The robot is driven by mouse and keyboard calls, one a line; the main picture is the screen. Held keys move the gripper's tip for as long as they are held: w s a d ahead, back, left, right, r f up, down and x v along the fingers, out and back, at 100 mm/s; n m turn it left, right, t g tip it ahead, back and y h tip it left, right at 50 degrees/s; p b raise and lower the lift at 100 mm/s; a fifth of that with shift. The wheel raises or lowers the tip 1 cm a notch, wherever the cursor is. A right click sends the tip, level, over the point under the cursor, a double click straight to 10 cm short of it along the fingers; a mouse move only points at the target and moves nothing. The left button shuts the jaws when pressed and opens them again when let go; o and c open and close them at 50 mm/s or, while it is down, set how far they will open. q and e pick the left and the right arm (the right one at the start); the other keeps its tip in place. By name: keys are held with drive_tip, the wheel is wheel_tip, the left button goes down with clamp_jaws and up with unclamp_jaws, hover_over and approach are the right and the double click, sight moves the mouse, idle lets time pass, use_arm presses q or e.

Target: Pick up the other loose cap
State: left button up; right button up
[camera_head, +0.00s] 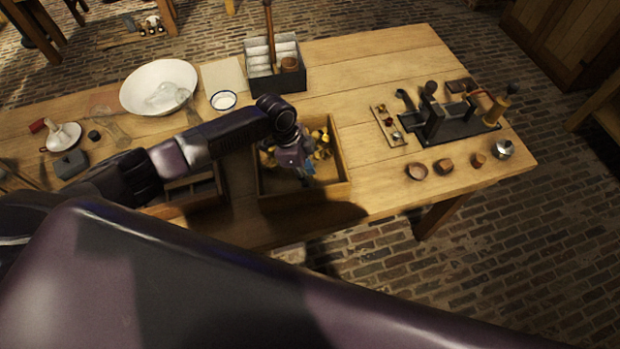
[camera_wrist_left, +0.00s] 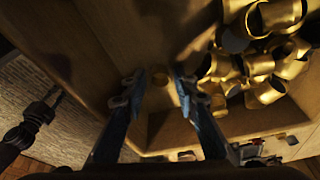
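My left gripper (camera_head: 308,170) is inside or just above a wooden box (camera_head: 337,150) that holds brass fittings (camera_head: 321,138). In the left wrist view its two blue fingers (camera_wrist_left: 158,88) are apart with nothing clamped between them. The heap of brass fittings (camera_wrist_left: 262,62) lies to the right in that view. My right gripper is not in view.
Left of the box is a compartmented wooden tray (camera_head: 190,188), partly under my arm. A white basin (camera_head: 158,88) and an enamel cup (camera_head: 223,100) stand behind. A black fixture (camera_head: 440,122) and several small wooden cups (camera_head: 444,166) are at the right. Bare tabletop (camera_head: 350,75) lies behind the box.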

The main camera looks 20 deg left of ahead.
use_arm(q)
drive_tip(key=c, duration=0.6)
